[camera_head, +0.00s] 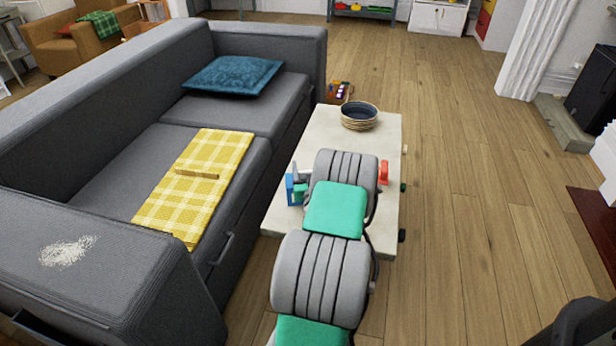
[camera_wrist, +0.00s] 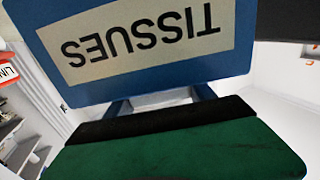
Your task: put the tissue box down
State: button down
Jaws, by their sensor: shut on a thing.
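The tissue box (camera_wrist: 145,45) is blue with a cream label reading TISSUES, upside down in the wrist view. It fills the top of that view, close to the camera. My gripper (camera_wrist: 162,98) is shut on it. In the head view my arm reaches over the pale coffee table (camera_head: 380,130) and hides most of the gripper. A blue part (camera_head: 291,190), which looks like the box's edge, shows left of my arm there. I cannot tell whether the box touches the table top.
A red item (camera_head: 383,172) shows right of my arm. The grey sofa (camera_head: 110,262) with a yellow checked blanket (camera_head: 200,195) runs along the left. Wooden floor (camera_head: 460,200) on the right is clear.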

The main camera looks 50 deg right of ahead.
jog(key=shift+w+d+f+b, duration=0.15)
jog(key=shift+f+b, duration=0.8)
jog(key=shift+f, duration=1)
jog(key=shift+c, duration=1.6)
grip_release()
jog(key=shift+r, duration=0.1)
jog(key=shift+r+p, duration=0.15)
jog(key=shift+p, duration=0.15)
jog(key=b+v, duration=0.1)
jog(key=v, duration=1.1)
